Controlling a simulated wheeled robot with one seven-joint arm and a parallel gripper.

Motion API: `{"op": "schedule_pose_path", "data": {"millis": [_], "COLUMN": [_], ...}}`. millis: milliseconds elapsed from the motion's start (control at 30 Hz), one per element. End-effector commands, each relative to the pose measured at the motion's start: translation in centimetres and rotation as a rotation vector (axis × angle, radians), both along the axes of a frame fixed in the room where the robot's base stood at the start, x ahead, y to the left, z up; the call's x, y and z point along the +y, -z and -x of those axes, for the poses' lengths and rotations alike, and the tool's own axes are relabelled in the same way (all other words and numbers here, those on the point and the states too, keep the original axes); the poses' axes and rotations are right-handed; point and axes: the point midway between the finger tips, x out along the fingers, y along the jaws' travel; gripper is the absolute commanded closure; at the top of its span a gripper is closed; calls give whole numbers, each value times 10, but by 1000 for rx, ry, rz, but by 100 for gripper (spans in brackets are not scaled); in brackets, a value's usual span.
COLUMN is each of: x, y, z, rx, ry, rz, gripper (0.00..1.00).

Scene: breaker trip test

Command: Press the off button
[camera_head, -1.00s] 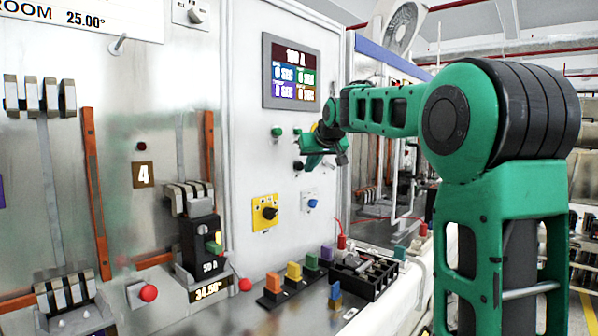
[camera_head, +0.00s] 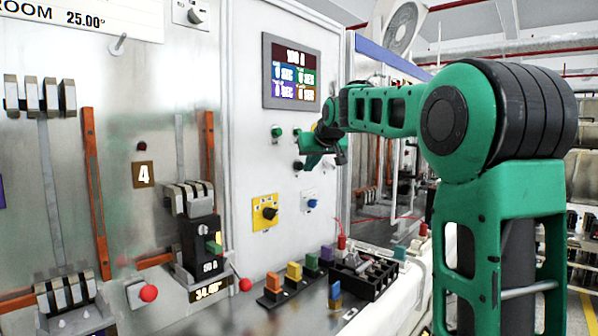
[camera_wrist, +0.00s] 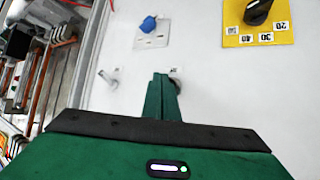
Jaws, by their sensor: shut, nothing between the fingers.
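My gripper (camera_wrist: 163,82) is shut and empty, its green fingers pointing at the white panel (camera_wrist: 215,100). In the head view my gripper (camera_head: 311,161) is close in front of the panel, below the screen. A dark round button (camera_wrist: 177,84) with a small label sits at the fingertips in the wrist view, partly hidden by them. A dark button (camera_head: 298,165) also shows beside my gripper in the head view. I cannot read its label or tell whether the fingers touch it. A green button (camera_head: 277,132) is higher up to the left.
A yellow plate with a black knob (camera_head: 265,212) and a blue knob (camera_head: 311,203) are lower on the panel. A silver toggle (camera_wrist: 110,78) is left of the fingers in the wrist view. The screen (camera_head: 291,72) is above. Coloured blocks (camera_head: 294,272) stand on the bench below.

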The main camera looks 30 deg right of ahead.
Motion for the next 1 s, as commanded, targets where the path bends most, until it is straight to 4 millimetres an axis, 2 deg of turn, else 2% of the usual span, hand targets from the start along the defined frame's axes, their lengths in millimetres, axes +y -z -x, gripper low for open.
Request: {"op": "schedule_pose_path", "data": {"millis": [1000], "x": [3], "y": [0], "z": [-8], "rx": [1], "ry": [0], "rz": [0], "gripper": [100]}}
